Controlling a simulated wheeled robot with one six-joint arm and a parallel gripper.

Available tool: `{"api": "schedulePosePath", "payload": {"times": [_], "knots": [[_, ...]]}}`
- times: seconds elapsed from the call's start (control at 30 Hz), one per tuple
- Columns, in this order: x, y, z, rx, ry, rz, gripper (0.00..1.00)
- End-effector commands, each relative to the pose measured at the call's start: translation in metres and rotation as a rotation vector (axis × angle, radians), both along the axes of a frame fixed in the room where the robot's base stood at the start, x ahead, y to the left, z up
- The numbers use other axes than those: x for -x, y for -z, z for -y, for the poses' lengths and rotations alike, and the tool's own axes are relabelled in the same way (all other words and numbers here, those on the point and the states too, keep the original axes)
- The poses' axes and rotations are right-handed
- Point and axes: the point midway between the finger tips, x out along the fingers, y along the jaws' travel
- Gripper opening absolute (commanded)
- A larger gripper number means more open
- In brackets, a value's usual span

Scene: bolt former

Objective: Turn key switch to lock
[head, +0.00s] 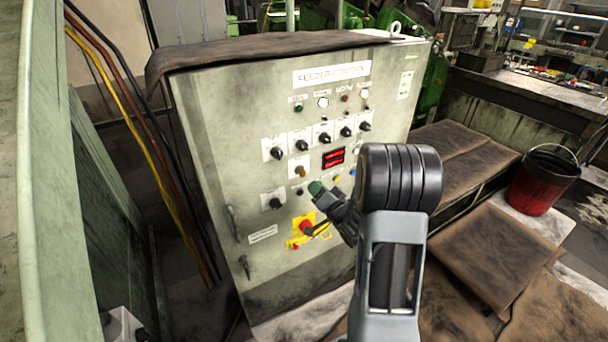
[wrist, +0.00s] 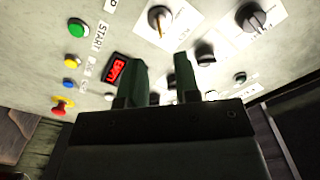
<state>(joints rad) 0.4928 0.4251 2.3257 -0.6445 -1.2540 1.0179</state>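The grey control panel (head: 235,120) has several rotary switches and buttons on its front. A small switch with a brass-coloured part (head: 299,171) sits left of the red display (head: 333,158). A black rotary switch (head: 275,203) on a white plate is lower left. My gripper (head: 316,188) is in front of the panel's lower middle, below the display. In the wrist view its two green fingers (wrist: 162,80) stand apart with a gap between them. Small panel parts behind the fingers are partly hidden.
A red switch (head: 306,227) on a yellow plate is below my gripper. The wrist view shows a red button (wrist: 62,105) and a black rotary knob (wrist: 253,17). Two handles are on the panel's left edge. A red bucket (head: 543,180) stands at the right.

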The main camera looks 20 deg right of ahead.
Motion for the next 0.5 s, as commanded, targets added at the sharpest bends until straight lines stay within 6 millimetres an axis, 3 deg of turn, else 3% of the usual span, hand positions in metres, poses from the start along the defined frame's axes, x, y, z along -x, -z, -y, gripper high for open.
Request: {"api": "schedulePosePath", "payload": {"times": [0.2, 0.5], "knots": [[-0.042, -0.001, -0.006, 0.001, -0.003, -0.001, 0.3], [-0.075, -0.001, -0.009, 0.002, 0.0, -0.001, 0.3]]}}
